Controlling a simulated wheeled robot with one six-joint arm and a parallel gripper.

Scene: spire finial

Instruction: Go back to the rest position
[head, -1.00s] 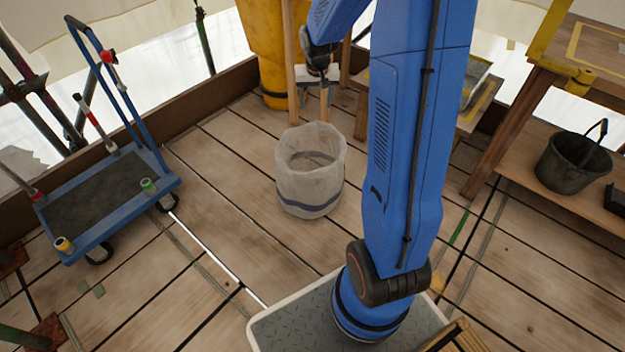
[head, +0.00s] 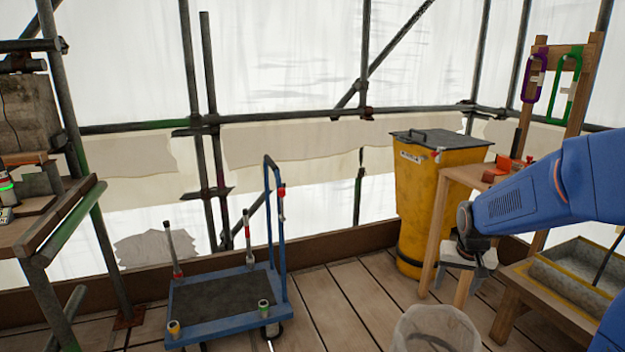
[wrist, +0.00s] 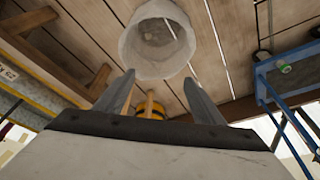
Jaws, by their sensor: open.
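My gripper (wrist: 158,77) is open in the wrist view, with its two grey fingers apart and nothing between them. In the head view my gripper (head: 468,262) hangs from the end of my blue arm at the right, in front of the yellow bin and wooden legs. Its fingertips are hard to make out there. The arm reaches in from the right edge, bent at the dark wrist joint.
A pale lined bucket (head: 436,330) stands on the plank floor; the wrist view shows it beyond the fingers (wrist: 157,42). A blue trolley (head: 225,305) is left of centre, a lidded yellow bin (head: 418,195) behind my gripper. Wooden benches flank both sides. Floor between trolley and bucket is clear.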

